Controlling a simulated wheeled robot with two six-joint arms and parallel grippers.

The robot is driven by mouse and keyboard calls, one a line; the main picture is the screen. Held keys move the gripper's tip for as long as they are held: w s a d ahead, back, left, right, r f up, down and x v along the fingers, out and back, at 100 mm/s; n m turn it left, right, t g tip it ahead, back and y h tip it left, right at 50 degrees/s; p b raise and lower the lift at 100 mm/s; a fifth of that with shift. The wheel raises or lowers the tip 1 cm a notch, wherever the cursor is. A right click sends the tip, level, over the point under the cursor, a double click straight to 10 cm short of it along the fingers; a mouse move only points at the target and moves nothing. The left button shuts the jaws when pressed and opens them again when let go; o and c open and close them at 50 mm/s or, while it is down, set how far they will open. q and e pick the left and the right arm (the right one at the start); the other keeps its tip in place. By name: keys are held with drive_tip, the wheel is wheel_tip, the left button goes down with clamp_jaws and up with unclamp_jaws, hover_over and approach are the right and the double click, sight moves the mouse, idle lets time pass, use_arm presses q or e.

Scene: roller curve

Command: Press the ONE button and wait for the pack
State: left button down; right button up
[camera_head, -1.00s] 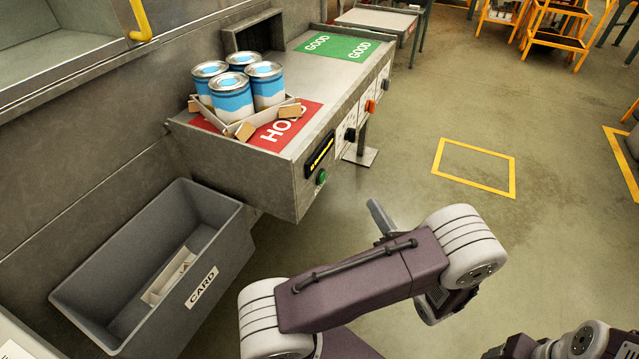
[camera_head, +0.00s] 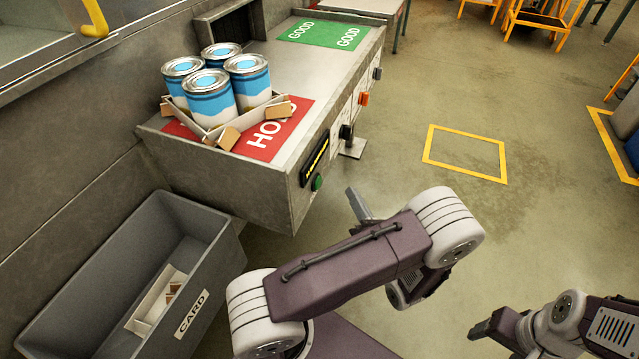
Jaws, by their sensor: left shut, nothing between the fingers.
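A grey metal bench (camera_head: 215,182) carries a pack of several blue-and-white cans (camera_head: 209,97) in an open cardboard tray (camera_head: 205,131). The pack sits on the red HOLD mat (camera_head: 275,135). On the bench's front face are a round green button (camera_head: 316,183), a dark display with yellow marks (camera_head: 314,161), a black control (camera_head: 346,131) and an orange control (camera_head: 364,98). I cannot read which is the ONE button. My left gripper (camera_head: 358,205) is shut and empty, in front of the bench, apart from the controls. My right gripper (camera_head: 482,330) is low at right; its jaws are unclear.
A grey CARD bin (camera_head: 60,312) with card scraps stands on the floor below the bench at left. A green GOOD mat (camera_head: 322,34) lies at the bench's far end. The floor to the right is open, with a yellow marked rectangle (camera_head: 465,153).

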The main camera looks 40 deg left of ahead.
sight(317, 183)
use_arm(q)
drive_tip(key=shift+s+a, duration=0.2)
drive_tip(key=shift+a, duration=0.7)
drive_tip(key=shift+s+a, duration=0.2)
drive_tip(key=shift+a, duration=0.65)
drive_tip(key=shift+s+a, duration=0.2)
drive_tip(key=shift+a, duration=0.7)
drive_tip(key=shift+a, duration=0.15)
drive_tip(key=shift+s+a+p, duration=0.1)
drive_tip(key=shift+a+p, duration=0.15)
drive_tip(key=shift+p, duration=0.1)
